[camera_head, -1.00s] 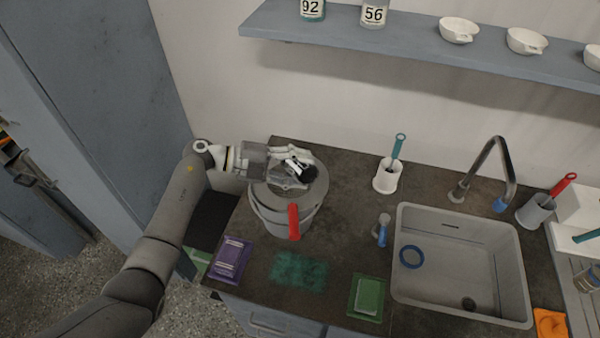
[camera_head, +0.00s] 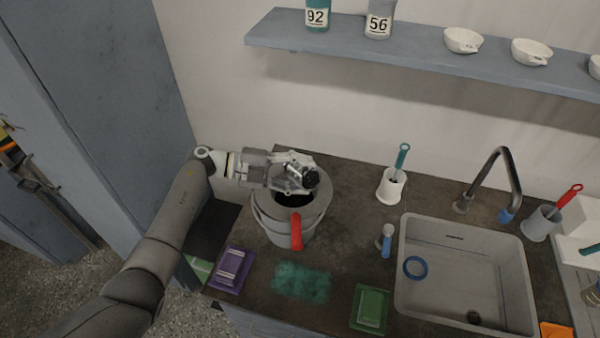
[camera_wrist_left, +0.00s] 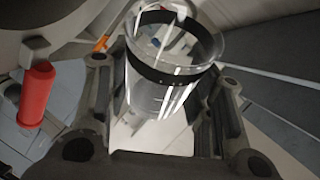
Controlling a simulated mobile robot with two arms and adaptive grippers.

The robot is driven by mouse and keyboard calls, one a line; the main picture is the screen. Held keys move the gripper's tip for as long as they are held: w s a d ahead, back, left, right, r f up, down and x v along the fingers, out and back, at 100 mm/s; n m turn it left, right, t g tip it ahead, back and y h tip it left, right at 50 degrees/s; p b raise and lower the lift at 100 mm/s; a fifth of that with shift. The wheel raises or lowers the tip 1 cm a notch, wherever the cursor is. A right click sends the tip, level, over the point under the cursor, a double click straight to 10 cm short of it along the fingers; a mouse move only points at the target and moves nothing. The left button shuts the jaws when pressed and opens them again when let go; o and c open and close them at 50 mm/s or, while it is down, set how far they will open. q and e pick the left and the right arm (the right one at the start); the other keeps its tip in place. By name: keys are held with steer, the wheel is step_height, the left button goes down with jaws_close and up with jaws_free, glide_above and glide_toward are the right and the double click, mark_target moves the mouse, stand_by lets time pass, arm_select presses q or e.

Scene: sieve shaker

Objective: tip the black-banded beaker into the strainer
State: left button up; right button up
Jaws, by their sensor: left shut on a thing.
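The black-banded beaker (camera_wrist_left: 168,80) is clear glass with a black band near its rim. In the left wrist view it sits between the fingers of my left gripper (camera_wrist_left: 165,115), which is shut on it. In the head view, my left gripper (camera_head: 298,180) is over the back part of a round grey vessel with a dark opening. The beaker is mostly hidden there, and its tilt and contents are unclear. A red handle (camera_head: 296,230) sticks out at the vessel's front; it also shows in the left wrist view (camera_wrist_left: 37,95). I cannot make out the strainer's mesh. My right gripper is out of view.
The grey vessel (camera_head: 268,228) stands on the dark counter. A brush holder (camera_head: 390,187) and the sink (camera_head: 405,300) are to the right. A shelf (camera_head: 420,55) hangs above.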

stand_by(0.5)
arm_select(q)
steer(key=shift+s+d+m+t+y+p, duration=0.15)
steer(key=shift+s+m+t+y+p, duration=0.3)
steer(key=shift+m+p, duration=0.3)
steer(key=shift+s+d+f+m+y+p, duration=0.2)
steer(key=shift+m+y+p, duration=0.15)
steer(key=shift+m+p, duration=0.15)
steer(key=shift+f+t, duration=0.1)
steer(key=shift+t, duration=0.15)
steer(key=shift+s+d+m+t+y+p, duration=0.15)
steer(key=shift+m+t+y+p, duration=0.35)
steer(key=shift+m+y+p, duration=0.3)
steer(key=shift+s+f+m+t+p, duration=0.15)
steer(key=shift+m+t+p, duration=0.15)
steer(key=shift+m, duration=0.15)
steer(key=shift+s, duration=0.1)
steer(key=shift+f, duration=0.1)
